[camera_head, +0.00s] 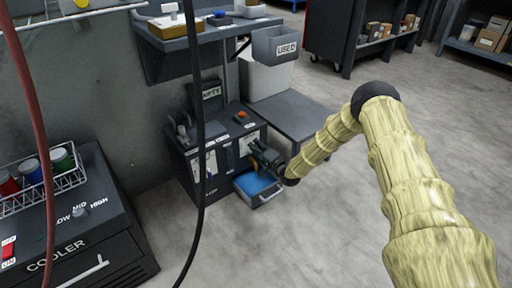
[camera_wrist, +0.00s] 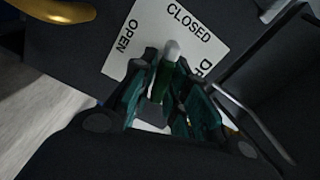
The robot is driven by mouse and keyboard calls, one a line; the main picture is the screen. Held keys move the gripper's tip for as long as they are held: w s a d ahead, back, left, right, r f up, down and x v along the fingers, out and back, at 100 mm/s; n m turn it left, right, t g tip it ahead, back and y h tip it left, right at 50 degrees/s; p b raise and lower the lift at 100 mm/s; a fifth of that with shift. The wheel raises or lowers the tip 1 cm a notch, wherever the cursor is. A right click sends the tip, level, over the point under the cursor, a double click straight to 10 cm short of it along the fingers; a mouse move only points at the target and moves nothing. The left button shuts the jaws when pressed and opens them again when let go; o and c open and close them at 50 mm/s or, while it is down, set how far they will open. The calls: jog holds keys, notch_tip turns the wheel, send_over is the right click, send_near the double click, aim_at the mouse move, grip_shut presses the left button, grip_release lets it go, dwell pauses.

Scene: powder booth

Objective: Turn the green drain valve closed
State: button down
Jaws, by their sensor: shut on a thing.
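The green drain valve handle (camera_wrist: 165,80) has a pale rounded tip and shows in the wrist view between my fingers. My gripper (camera_wrist: 167,98) is shut on it, with a dark teal finger pad on each side. Behind it is a white label plate (camera_wrist: 150,30) reading OPEN at the left and CLOSED at the upper right. The tip points up the plate, between the two words and below CLOSED. The handle's base is hidden by my fingers. In the head view my gripper (camera_head: 264,158) is at the front of a dark machine (camera_head: 205,165) and hides the valve.
Below my gripper is a pulled-out tray with a blue inside (camera_head: 257,187). A dark table (camera_head: 295,118) stands behind. A cooler (camera_head: 90,225) is at the left. Hanging hoses (camera_head: 200,120) cross the view. The floor at right is clear.

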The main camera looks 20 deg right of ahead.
jog(key=shift+d+f+m, duration=0.1)
jog(key=shift+f+m, duration=0.1)
jog(key=shift+m, duration=1.5)
jog(key=c, duration=1.5)
grip_release()
jog(key=v, duration=1.2)
